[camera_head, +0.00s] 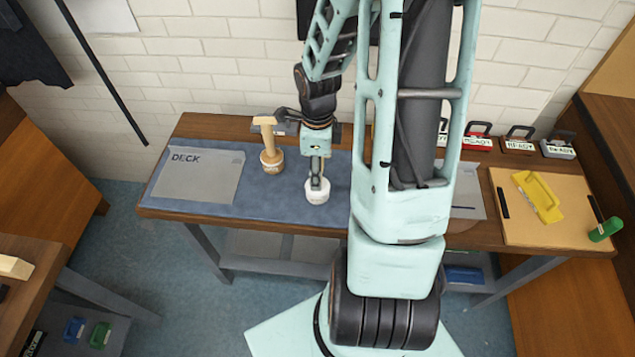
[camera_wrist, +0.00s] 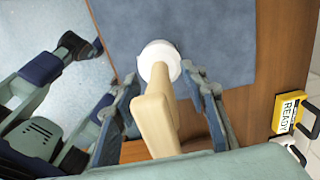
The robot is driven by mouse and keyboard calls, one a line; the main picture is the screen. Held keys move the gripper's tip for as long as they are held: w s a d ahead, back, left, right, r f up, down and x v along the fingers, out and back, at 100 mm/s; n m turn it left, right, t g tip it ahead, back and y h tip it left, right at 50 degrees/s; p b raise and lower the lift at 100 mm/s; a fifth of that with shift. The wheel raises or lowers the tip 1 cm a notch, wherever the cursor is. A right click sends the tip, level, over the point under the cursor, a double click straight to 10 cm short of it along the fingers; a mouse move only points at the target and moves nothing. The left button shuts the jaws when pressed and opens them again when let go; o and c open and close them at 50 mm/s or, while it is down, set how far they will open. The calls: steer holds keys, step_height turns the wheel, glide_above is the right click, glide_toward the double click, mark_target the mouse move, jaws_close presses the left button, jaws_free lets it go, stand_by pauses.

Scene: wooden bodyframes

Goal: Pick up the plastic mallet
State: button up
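The plastic mallet stands on the blue mat (camera_head: 225,203) with its white round end (camera_head: 317,191) down. In the wrist view its white end (camera_wrist: 159,58) lies beyond the fingertips, and its pale wooden handle (camera_wrist: 155,122) points up towards the camera. My gripper (camera_head: 318,178) is right above the white end and hides most of the handle in the head view. In the wrist view my gripper (camera_wrist: 162,82) is open, with one finger on each side of the handle. A gap shows on the left; the right finger looks close to the handle, and contact is unclear.
A similar wooden mallet (camera_head: 268,145) stands on the mat to the left, close to my gripper. A grey DECK sheet (camera_head: 198,178) lies farther left. A tan board (camera_head: 520,225) with a yellow tool (camera_head: 537,195) is on the right. The brick wall is behind.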

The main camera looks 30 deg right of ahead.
steer(key=shift+f, duration=0.4)
jaws_close()
steer(key=shift+r, duration=0.2)
